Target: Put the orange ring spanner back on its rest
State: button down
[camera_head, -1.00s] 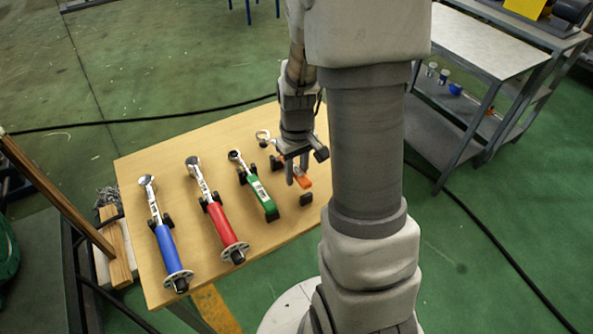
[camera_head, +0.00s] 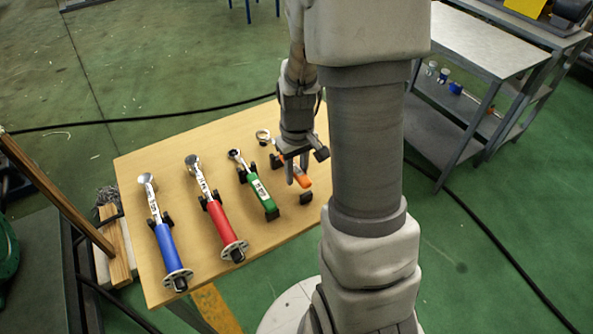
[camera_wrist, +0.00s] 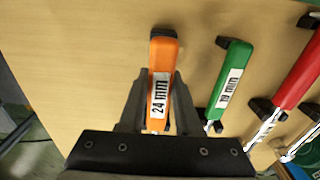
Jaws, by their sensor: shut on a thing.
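The orange ring spanner (camera_wrist: 164,50) has a white "24 mm" label, and my gripper (camera_wrist: 161,95) is shut on its handle in the wrist view. In the head view the orange handle (camera_head: 304,182) shows beside my gripper (camera_head: 296,180), over the right part of the wooden table. Two black rest blocks are by it: a front one (camera_head: 306,198) and a back one (camera_head: 276,161). I cannot tell whether the handle touches the blocks.
To the left, a green spanner (camera_head: 259,191), a red one (camera_head: 221,218) and a blue one (camera_head: 166,243) lie on black rests on the table (camera_head: 140,200). A grey trolley (camera_head: 480,45) stands at the right.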

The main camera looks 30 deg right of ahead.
jog(key=shift+f+b, duration=1)
jog(key=shift+f, duration=0.4)
jog(key=c, duration=0.5)
grip_release()
notch_tip(320, 180, up, 18)
jog(key=p, duration=0.4)
jog(key=shift+s+f+p, duration=0.1)
jog(key=shift+f+p, duration=0.05)
jog(key=shift+p, duration=0.25)
jog(key=s+a+r+t+p, duration=0.1)
jog(key=s+a+r+p, duration=0.2)
jog(key=r, duration=0.3)
jog(key=s+a+r+t+p, duration=0.2)
jog(key=s+a+r+p, duration=0.1)
jog(key=r, duration=0.4)
jog(key=s+a+r+t+p, duration=0.2)
jog(key=s+a+r+p, duration=0.1)
jog(key=s+r, duration=0.3)
jog(key=shift+a+r, duration=0.2)
jog(key=shift+a, duration=0.6)
